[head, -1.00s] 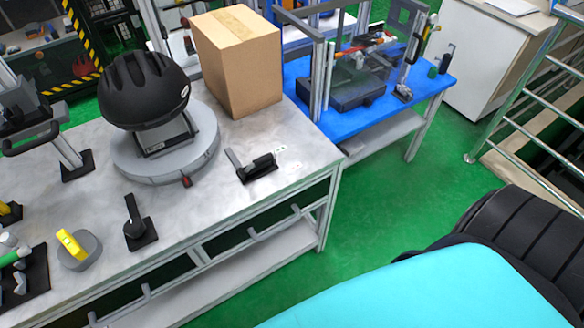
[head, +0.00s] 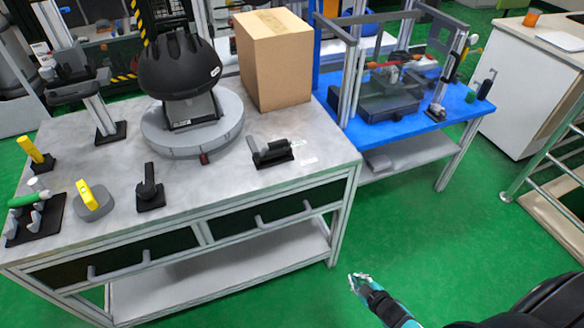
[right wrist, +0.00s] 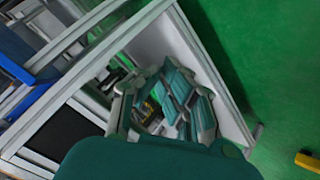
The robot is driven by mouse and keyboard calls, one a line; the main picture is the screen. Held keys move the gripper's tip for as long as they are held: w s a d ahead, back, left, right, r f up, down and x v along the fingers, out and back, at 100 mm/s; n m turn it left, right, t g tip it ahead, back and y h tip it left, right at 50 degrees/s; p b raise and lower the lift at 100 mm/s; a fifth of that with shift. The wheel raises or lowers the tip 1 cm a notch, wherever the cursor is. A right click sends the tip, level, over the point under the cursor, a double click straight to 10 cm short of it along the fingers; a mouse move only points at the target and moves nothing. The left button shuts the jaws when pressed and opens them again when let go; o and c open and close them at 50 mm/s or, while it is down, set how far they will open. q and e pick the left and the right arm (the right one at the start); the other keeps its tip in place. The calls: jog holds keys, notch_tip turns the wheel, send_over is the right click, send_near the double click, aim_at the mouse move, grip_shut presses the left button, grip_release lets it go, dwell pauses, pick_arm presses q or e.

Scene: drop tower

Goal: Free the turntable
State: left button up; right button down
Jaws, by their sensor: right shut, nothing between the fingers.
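The turntable is a grey round disc (head: 226,128) on the left part of the grey-topped workbench. A black helmet (head: 180,65) rests on a stand (head: 190,108) on top of it. A small dark red piece (head: 204,159) sits at the turntable's front edge. A black toggle-like clamp (head: 271,152) is on the bench to the right, apart from the disc. My right gripper (head: 360,282) is low over the green floor, right of the bench, well away from the turntable. It is shut and empty, and also shows in the right wrist view (right wrist: 165,88). My left gripper is out of view.
A cardboard box (head: 274,75) stands behind the turntable's right side. A black lever (head: 150,188), a yellow-topped grey piece (head: 92,200) and a black tray (head: 35,218) line the bench front. A blue table (head: 400,125) with a fixture adjoins at right. Green floor is open in front.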

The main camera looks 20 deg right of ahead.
jog(key=w+r+n+t+y+b, duration=0.5)
jog(key=w+r+n+t+b, duration=0.25)
jog(key=w+r, duration=0.85)
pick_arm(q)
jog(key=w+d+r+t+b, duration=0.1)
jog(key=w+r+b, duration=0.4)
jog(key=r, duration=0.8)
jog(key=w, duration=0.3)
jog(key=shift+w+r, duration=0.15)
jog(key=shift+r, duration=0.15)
pick_arm(e)
jog(key=s+a+r+n+g+y, duration=0.2)
jog(key=a+r+n+y, duration=0.2)
jog(key=r+n, duration=0.4)
jog(key=s+a+r+n+g+y, duration=0.2)
jog(key=r+n+y, duration=0.4)
jog(key=r, duration=0.5)
jog(key=shift+s+a+r+n+y, duration=0.15)
jog(key=shift+s+a+n+y, duration=0.25)
jog(key=shift+a+n, duration=0.55)
jog(key=shift+s, duration=0.1)
send_near(268, 150)
jog(key=a, duration=0.3)
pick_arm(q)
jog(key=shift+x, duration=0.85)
pick_arm(e)
jog(key=w, duration=0.1)
jog(key=w+r, duration=0.1)
jog(key=w, duration=0.1)
jog(key=shift+r, duration=0.2)
